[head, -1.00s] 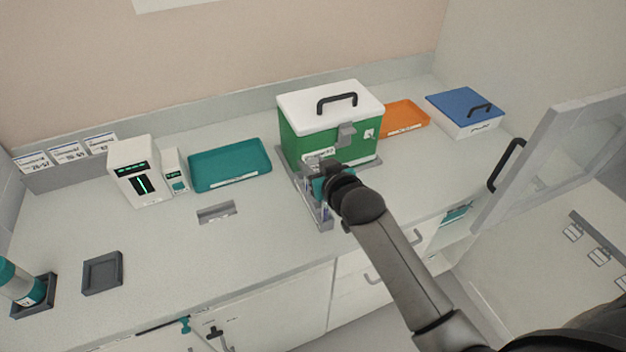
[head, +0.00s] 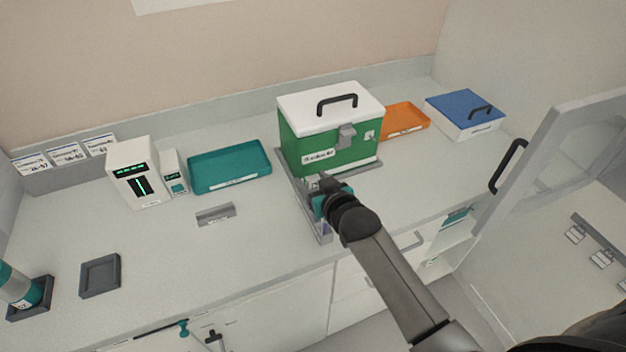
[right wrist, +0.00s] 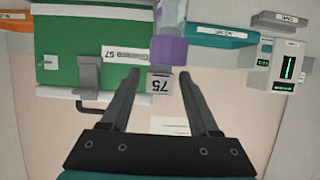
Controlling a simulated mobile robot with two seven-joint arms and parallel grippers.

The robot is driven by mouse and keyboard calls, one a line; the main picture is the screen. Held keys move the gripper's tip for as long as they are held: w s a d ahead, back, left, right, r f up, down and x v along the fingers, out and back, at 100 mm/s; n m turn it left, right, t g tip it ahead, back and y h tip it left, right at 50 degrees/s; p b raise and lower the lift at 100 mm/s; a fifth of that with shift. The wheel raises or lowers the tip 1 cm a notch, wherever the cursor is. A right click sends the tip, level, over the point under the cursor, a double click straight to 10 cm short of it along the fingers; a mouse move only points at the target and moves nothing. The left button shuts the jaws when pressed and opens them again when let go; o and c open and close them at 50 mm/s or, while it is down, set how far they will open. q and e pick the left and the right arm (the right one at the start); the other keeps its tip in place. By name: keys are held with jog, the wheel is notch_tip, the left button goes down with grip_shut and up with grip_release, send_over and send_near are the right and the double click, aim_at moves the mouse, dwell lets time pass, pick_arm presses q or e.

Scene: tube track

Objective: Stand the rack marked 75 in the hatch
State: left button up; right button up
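The rack marked 75 shows in the right wrist view as a small grey tag (right wrist: 160,86) reading 75 upside down, with a purple-capped tube (right wrist: 169,50) beside it. Most of the rack is out of frame. My right gripper (right wrist: 159,72) is open, its fingers on either side of the tag with gaps. In the head view my right gripper (head: 322,190) is in front of the green box (head: 310,143) and partly hides the grey rack below it. A glazed door (head: 570,150) stands open at the right; I cannot tell the hatch opening clearly. My left gripper is not in view.
The green box has a white lid and stands on the counter. A teal tray (head: 258,173), a white device (head: 140,192), an orange tray (head: 418,122) and a blue-lidded box (head: 482,130) line the back. The front middle counter (head: 220,270) is mostly clear.

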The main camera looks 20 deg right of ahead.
jog(key=shift+o, duration=0.2)
jog(key=shift+r, duration=0.2)
jog(key=p+v, duration=0.1)
jog(key=v, duration=1.1)
jog(key=shift+f, duration=0.1)
